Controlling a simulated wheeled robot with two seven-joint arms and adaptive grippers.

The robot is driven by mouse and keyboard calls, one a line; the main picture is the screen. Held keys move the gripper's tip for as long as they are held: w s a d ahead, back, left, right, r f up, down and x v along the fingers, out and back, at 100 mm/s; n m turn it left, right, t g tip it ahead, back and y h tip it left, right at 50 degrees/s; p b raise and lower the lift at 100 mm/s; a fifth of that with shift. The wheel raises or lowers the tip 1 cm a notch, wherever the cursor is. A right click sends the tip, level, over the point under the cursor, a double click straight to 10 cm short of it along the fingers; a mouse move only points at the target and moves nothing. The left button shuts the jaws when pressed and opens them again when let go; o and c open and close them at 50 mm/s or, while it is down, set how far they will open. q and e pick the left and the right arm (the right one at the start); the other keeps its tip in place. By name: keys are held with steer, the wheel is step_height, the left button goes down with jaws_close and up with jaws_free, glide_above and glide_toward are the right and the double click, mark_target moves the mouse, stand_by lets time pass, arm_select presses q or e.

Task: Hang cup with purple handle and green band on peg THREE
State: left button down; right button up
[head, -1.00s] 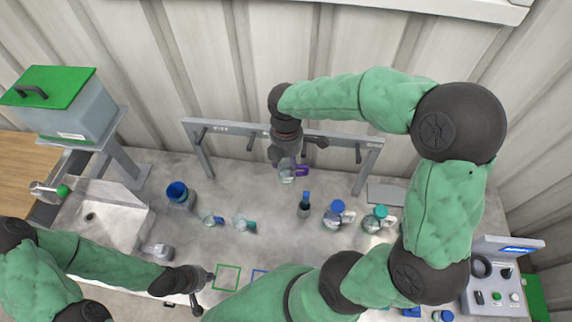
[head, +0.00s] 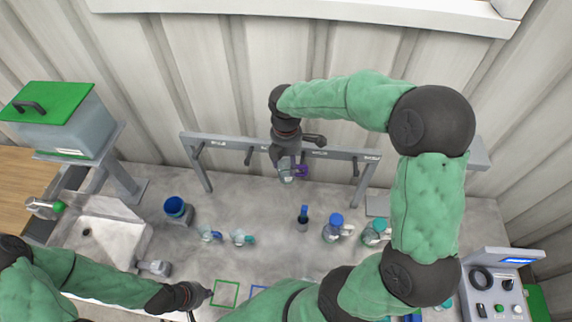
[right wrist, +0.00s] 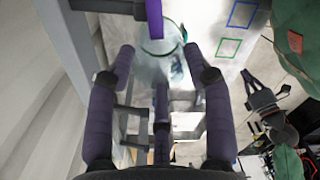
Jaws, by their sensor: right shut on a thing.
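The clear cup with a purple handle and green band (head: 287,173) is up at the rack in the head view, its purple handle on its right side. My right gripper (head: 284,158) is shut on it from above. In the right wrist view the cup (right wrist: 160,45) shows beyond the fingers, with its green band and part of the purple handle. The grey rack (head: 230,143) has pegs along its bar. The peg nearest the cup is partly hidden by my gripper, and the bar's labels are too small to read. My left gripper (head: 201,302) is low on the left, apparently open and empty.
Several other cups and bottles stand on the counter below the rack, among them a blue-topped jug (head: 334,228) and a dark bottle (head: 303,218). A blue container (head: 177,209) and a sink (head: 100,240) are at left. A control box (head: 500,285) is at right.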

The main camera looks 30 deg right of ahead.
steer(key=shift+w+d+f, duration=0.2)
steer(key=shift+w+d, duration=0.55)
steer(key=shift+w, duration=0.1)
steer(key=shift+w+d+f, duration=0.15)
steer(key=shift+w+d, duration=0.55)
steer(key=shift+w, duration=0.1)
steer(key=o, duration=1.6)
steer(key=shift+c, duration=0.2)
step_height(320, 180, up, 9)
steer(key=p, duration=0.6)
steer(key=shift+w, duration=0.15)
